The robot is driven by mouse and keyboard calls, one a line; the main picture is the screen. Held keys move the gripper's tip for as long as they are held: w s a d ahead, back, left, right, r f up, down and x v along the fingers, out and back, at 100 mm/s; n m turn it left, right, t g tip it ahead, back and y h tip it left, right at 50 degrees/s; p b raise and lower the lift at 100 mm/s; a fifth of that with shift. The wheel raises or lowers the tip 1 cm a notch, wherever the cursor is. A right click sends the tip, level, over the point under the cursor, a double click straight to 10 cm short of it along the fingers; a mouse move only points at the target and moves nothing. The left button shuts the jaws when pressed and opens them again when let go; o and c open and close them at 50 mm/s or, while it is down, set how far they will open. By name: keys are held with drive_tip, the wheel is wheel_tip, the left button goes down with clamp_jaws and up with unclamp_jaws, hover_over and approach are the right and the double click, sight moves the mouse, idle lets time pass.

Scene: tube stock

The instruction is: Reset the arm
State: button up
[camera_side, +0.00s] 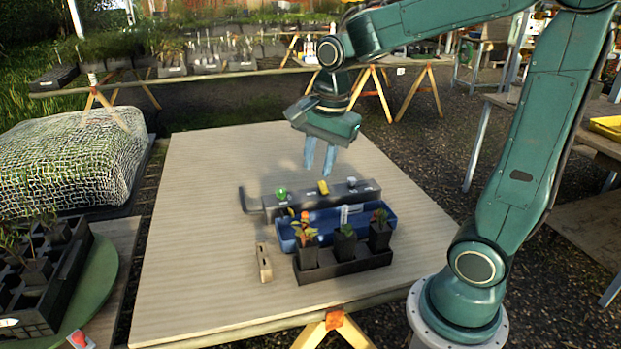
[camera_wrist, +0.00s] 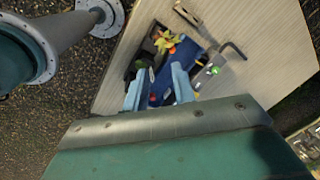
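My gripper (camera_side: 319,168) hangs above the wooden table, behind and above the dark rack (camera_side: 325,199). Its two light-blue fingers point down and stand apart with nothing between them. In the wrist view the open gripper (camera_wrist: 157,88) shows its fingers on either side of part of the blue tray (camera_wrist: 200,49). The dark rack holds a green item (camera_side: 281,193), a yellow item (camera_side: 323,187) and a pale item (camera_side: 351,183). The wrist view is partly blocked by my gripper's body.
The blue tray (camera_side: 392,226) lies in front of the rack. Before it, a black tray (camera_side: 345,268) holds three potted plants. A small pale wooden block (camera_side: 264,262) stands to the left. The table (camera_side: 200,235) is clear at left and back.

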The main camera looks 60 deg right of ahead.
drive_tip(key=s+a+r+n+t, duration=0.1)
drive_tip(key=s+a+n, duration=0.1)
drive_tip(key=s+n, duration=0.4)
drive_tip(key=s+a+r+n+t, duration=0.2)
drive_tip(key=s+n, duration=0.5)
drive_tip(key=n, duration=0.4)
drive_tip(key=shift+a+n+t, duration=0.3)
drive_tip(key=shift+a+n, duration=0.1)
drive_tip(key=shift+a, duration=0.2)
